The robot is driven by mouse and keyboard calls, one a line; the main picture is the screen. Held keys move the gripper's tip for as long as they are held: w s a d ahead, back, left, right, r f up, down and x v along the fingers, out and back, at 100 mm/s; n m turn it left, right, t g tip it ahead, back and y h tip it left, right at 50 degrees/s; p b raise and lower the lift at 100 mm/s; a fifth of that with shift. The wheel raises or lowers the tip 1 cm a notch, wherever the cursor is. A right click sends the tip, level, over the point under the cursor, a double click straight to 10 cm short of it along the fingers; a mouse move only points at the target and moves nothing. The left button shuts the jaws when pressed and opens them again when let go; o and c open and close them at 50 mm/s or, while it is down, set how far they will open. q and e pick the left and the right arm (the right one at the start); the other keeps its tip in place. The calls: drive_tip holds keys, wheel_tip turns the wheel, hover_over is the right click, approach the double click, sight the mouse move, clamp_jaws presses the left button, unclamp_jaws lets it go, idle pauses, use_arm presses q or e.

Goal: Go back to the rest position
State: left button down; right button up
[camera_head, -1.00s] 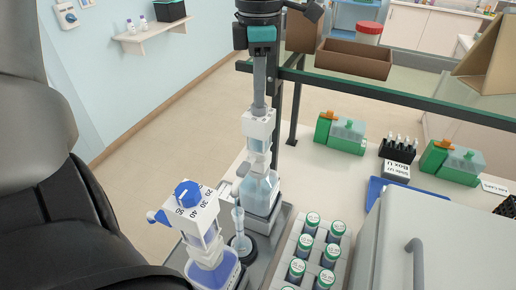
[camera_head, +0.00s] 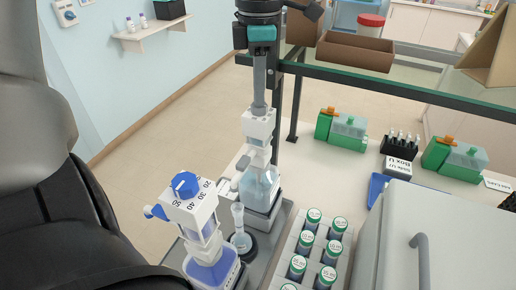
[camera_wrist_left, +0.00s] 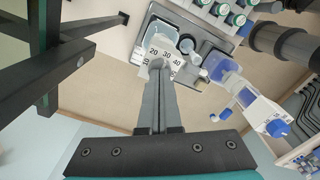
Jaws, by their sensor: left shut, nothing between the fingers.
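My left gripper (camera_head: 260,108) points straight down, its grey fingers shut and empty. In the head view its tips overlap the top of the rear bottle dispenser (camera_head: 258,130), a white head on a clear bottle. In the left wrist view the shut fingers (camera_wrist_left: 160,68) end in front of the white dispenser head (camera_wrist_left: 165,52) marked 20, 30, 40. I cannot tell whether they touch it. A second dispenser (camera_head: 205,215) with a blue knob and blue liquid stands nearer; it also shows in the left wrist view (camera_wrist_left: 245,95). My right gripper is not in view.
A rack (camera_head: 335,272) of several green-capped bottles stands right of the dispensers. A white cabinet (camera_head: 400,230) with a grey handle is front right. A dark shelf frame (camera_head: 400,88) crosses behind, with a brown box (camera_head: 355,55). Open floor (camera_head: 180,130) lies left of the gripper.

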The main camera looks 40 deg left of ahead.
use_arm(q)
drive_tip(key=shift+s, duration=0.1)
idle(0.6)
drive_tip(key=shift+r+p, duration=1.5)
drive_tip(key=shift+r, duration=0.6)
wheel_tip(320, 180, up, 5)
drive_tip(key=p, duration=0.3)
drive_tip(key=shift+p, duration=0.3)
